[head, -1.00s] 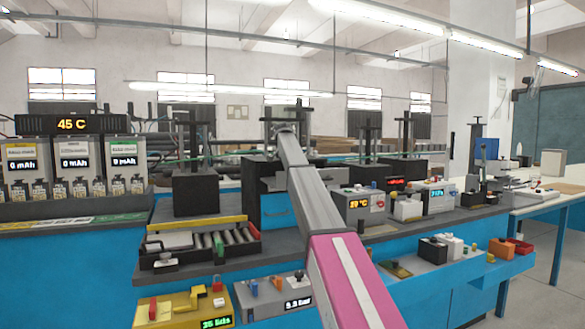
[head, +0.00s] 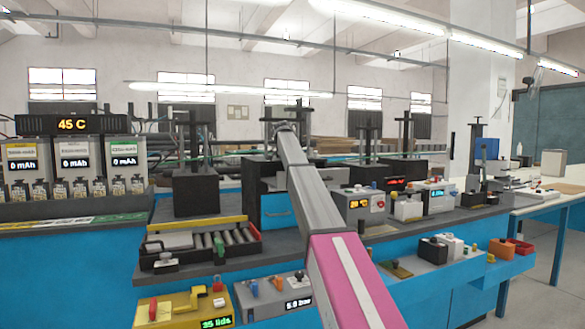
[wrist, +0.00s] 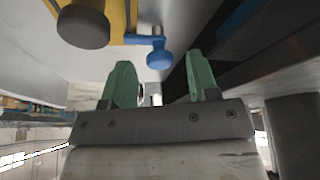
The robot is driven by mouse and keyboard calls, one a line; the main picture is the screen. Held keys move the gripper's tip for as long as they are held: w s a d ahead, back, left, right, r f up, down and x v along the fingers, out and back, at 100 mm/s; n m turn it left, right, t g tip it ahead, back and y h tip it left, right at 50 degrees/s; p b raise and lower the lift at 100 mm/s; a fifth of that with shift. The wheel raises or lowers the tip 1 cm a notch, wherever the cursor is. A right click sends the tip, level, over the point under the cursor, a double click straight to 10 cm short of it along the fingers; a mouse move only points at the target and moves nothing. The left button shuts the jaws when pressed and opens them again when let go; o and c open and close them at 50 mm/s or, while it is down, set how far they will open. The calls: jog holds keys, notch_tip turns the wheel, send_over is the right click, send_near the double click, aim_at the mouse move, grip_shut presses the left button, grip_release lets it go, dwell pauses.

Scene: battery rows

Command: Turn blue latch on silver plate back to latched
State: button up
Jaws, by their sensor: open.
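In the wrist view, a blue latch (wrist: 159,54) with a rounded knob end sticks out beside a yellow block (wrist: 122,14). A light grey surface, perhaps the silver plate (wrist: 92,62), lies behind them. My gripper (wrist: 158,75) has two green fingers spread apart, with nothing between them. The blue knob appears just beyond the fingertips, roughly centred in the gap; I cannot tell whether they touch. In the head view my arm reaches toward the back of the bench, and my gripper cannot be made out there. I cannot pick out this latch in the head view.
A dark round knob (wrist: 83,26) sits by the yellow block, left of the latch. A dark ledge (wrist: 235,40) runs close on the right. In the head view, a roller tray (head: 200,243), a yellow box (head: 180,309) and several small devices crowd the blue bench.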

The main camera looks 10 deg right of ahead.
jog(key=v, duration=1)
